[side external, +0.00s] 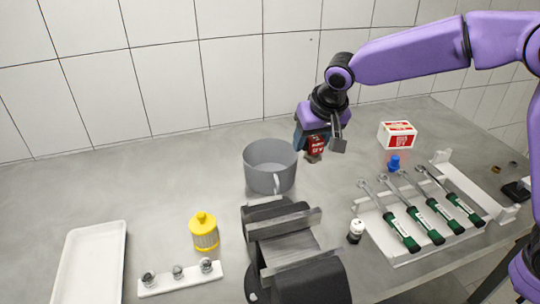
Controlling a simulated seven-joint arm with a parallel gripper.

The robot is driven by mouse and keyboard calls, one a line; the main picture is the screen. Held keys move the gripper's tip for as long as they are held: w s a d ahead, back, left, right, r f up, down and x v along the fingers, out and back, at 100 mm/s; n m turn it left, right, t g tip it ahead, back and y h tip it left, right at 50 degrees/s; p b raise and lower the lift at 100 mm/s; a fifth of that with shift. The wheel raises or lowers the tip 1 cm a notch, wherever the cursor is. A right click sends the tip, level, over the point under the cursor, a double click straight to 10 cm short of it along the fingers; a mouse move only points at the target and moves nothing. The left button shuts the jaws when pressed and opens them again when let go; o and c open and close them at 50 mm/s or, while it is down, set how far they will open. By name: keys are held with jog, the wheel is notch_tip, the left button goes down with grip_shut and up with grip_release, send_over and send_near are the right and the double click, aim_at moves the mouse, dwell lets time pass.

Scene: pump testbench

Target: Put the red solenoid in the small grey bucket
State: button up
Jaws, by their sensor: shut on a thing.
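My gripper (325,140) is shut on a red solenoid (316,146) with pale markings, to the right of the bucket and near its rim height in the picture. The gripper fingers partly hide the solenoid. The small grey bucket (270,178) stands upright on the bench, left of and nearer the camera than my gripper. Its front handle shows, and the part of its inside that shows looks empty.
A dark vise (285,245) stands just in front of the bucket. Wrenches and green-handled tools lie on a white rack (410,262) at right. A red-and-white box (397,135), blue part (393,163), yellow canister (204,232) and white tray (92,265) stand around.

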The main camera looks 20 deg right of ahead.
jog(key=w+a+f, duration=0.2)
jog(key=w+f, duration=0.1)
jog(key=w, duration=0.1)
jog(key=w+a+f, duration=0.2)
jog(key=w+f, duration=0.1)
jog(key=w+a+f, duration=0.1)
jog(key=w+f, duration=0.2)
jog(key=w, duration=0.1)
jog(key=shift+w+a+f, duration=0.2)
jog(key=shift+w+a, duration=0.1)
jog(key=shift+a, duration=0.1)
jog(key=shift+w+f, duration=0.1)
jog(key=shift+f, duration=1.5)
jog(key=shift+f, duration=0.15)
jog(key=o, duration=1.3)
jog(key=shift+v, duration=6.15)
